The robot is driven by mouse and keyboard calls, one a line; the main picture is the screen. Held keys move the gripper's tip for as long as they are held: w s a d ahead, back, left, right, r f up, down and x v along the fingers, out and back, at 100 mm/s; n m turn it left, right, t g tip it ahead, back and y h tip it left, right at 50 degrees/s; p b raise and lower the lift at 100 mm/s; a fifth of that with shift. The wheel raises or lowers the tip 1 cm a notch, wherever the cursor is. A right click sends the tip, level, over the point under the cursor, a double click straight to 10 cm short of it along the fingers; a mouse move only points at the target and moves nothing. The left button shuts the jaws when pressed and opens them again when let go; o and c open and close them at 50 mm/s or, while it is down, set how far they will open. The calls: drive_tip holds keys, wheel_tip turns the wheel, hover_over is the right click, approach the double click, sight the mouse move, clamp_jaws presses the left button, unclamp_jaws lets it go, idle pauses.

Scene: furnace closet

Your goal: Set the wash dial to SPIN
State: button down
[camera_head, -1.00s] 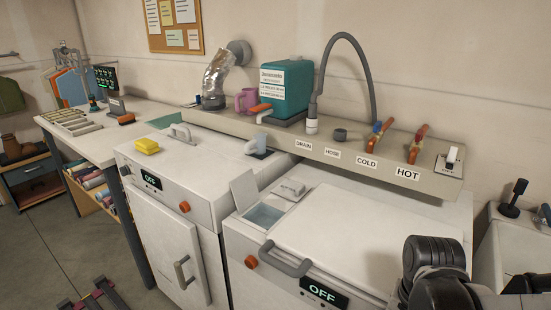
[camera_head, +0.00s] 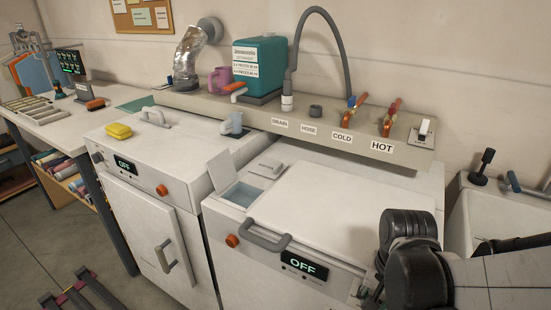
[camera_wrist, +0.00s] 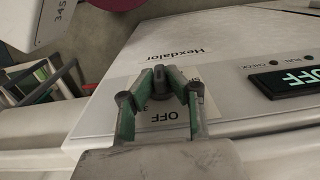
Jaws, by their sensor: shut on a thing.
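The washer is the white machine on the right in the head view, its lit display (camera_head: 303,265) reading OFF. In the wrist view the same display (camera_wrist: 285,80) also reads OFF. My gripper (camera_wrist: 165,82) has its green-padded fingers closed around a small dark grey dial (camera_wrist: 176,75) on the white front panel. A pale label plate (camera_wrist: 167,117) marked OFF lies behind the fingers. Other marks on the plate are hidden, so I cannot tell where the dial points. In the head view I cannot make out my gripper or the dial clearly.
A grey bar handle (camera_head: 264,238) and an orange button (camera_head: 232,240) are on the washer's front. A second white machine (camera_head: 150,222) with an OFF display stands to the left. A shelf (camera_head: 420,158) with taps runs behind. A sink (camera_head: 505,210) is at the right.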

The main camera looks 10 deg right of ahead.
drive_tip(key=shift+s+d+f+t+y, duration=0.1)
drive_tip(key=shift+s+t+y, duration=0.05)
drive_tip(key=shift+t+y, duration=0.35)
drive_tip(key=shift+s+d+t+y, duration=0.1)
drive_tip(key=shift+t+y, duration=0.3)
drive_tip(key=shift+y, duration=0.1)
drive_tip(key=c, duration=1.7)
unclamp_jaws()
drive_tip(key=shift+c, duration=0.2)
drive_tip(key=shift+w+a, duration=0.1)
